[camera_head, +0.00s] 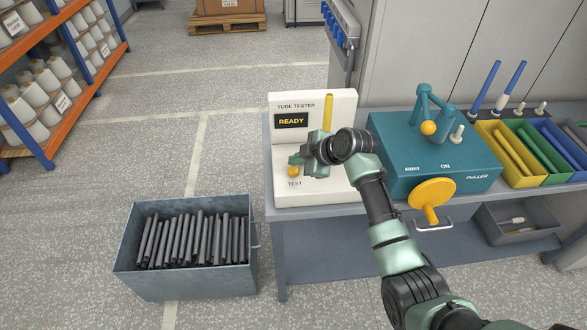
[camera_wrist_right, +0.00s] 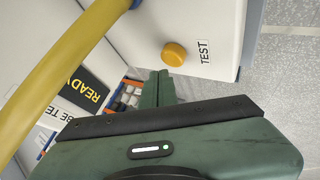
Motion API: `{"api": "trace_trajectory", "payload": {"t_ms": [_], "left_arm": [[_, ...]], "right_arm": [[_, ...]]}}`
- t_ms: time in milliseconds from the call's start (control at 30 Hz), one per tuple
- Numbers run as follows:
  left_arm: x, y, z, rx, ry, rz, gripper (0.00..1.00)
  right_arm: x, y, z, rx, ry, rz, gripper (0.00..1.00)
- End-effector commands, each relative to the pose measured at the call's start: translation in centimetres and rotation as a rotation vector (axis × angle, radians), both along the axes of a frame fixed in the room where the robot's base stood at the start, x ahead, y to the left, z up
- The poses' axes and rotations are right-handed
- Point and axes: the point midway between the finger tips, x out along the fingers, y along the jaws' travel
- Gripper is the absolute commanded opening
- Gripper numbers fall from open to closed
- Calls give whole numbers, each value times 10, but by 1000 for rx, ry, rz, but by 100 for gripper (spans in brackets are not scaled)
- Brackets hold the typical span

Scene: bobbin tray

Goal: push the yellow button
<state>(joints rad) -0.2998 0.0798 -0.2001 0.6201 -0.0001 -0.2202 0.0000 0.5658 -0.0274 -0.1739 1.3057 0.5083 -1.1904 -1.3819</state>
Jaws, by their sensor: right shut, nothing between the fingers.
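The yellow button (camera_head: 293,171) is a round knob on the white tube tester (camera_head: 340,105), above the label TEST. The tester's dark display reads READY. In the right wrist view the yellow button (camera_wrist_right: 174,53) shows in full beside the TEST label. My right gripper (camera_head: 295,160) is over the tester's base, close to the button in the head view. The exact distance is hard to tell. My left gripper is out of view.
A yellow tube (camera_head: 327,112) stands upright on the tester, near my right wrist. A teal puller machine (camera_head: 395,155) with a yellow handle stands to the right on the grey bench. Coloured bins are farther right. A grey metal crate (camera_head: 125,250) of dark tubes stands on the floor.

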Motion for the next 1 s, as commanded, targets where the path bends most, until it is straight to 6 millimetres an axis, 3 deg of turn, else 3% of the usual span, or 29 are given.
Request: {"api": "trace_trajectory", "payload": {"t_ms": [1000], "left_arm": [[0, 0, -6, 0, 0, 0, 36]], "right_arm": [[0, 0, -12, -1, 0, -1, 0]]}}
